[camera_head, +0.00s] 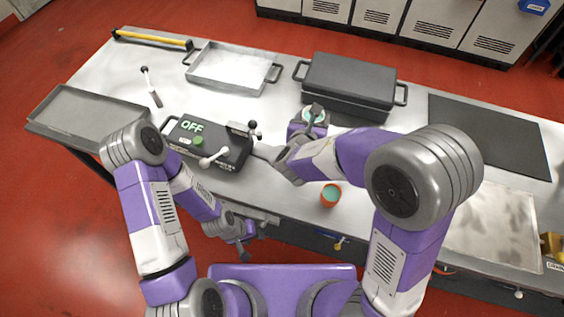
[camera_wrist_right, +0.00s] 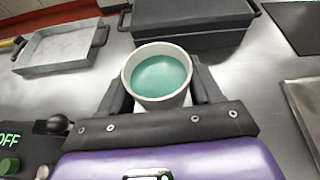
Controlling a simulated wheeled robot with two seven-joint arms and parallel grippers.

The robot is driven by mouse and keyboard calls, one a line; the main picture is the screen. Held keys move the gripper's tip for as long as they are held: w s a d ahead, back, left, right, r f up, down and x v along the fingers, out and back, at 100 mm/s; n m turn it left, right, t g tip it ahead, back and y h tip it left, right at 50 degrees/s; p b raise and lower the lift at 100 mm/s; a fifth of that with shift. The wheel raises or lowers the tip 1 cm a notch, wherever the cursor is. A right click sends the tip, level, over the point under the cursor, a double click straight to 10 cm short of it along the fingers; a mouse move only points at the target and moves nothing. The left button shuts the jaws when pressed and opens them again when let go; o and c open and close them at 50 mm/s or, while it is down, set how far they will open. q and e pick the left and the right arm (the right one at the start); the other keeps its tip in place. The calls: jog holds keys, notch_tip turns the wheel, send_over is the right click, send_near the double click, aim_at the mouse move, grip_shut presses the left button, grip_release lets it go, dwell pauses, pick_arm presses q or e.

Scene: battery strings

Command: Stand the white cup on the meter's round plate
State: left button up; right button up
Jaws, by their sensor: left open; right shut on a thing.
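The white cup (camera_wrist_right: 186,98), holding teal liquid, stands upright between the two dark fingers of my right gripper (camera_wrist_right: 163,90) in the right wrist view. In the head view the cup (camera_head: 315,114) is small and partly hidden by that gripper, in front of the dark lidded box. My right gripper is shut on the cup. A black device (camera_head: 228,152) with a lit OFF display and green button, possibly the meter, is to its left. I cannot make out a round plate. My left gripper (camera_head: 243,238) is open and empty near the table's front edge.
An orange cup (camera_head: 330,201) with teal contents stands near the front edge. A dark lidded box (camera_head: 348,82) and a metal tray (camera_head: 232,85) stand behind. A dark mat (camera_head: 490,135) covers the right. Bare metal shows between the tray and device.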

jog(key=a+f+b, duration=0.2)
jog(key=f, duration=0.2)
jog(key=a+f+b, duration=0.2)
jog(key=a+f, duration=0.1)
jog(key=f, duration=0.1)
jog(key=a+f+b, duration=0.2)
jog(key=a+f, duration=0.1)
jog(key=shift+w+a+f+b, duration=0.1)
jog(key=shift+f+b, duration=0.25)
jog(key=shift+f, duration=0.05)
notch_tip(320, 180, down, 4)
jog(key=shift+f+b, duration=0.1)
jog(key=shift+b, duration=0.7)
pick_arm(q)
notch_tip(320, 180, down, 10)
pick_arm(e)
jog(key=shift+f, duration=0.1)
pick_arm(q)
jog(key=shift+w+f, duration=0.1)
pick_arm(e)
jog(key=o, duration=1.1)
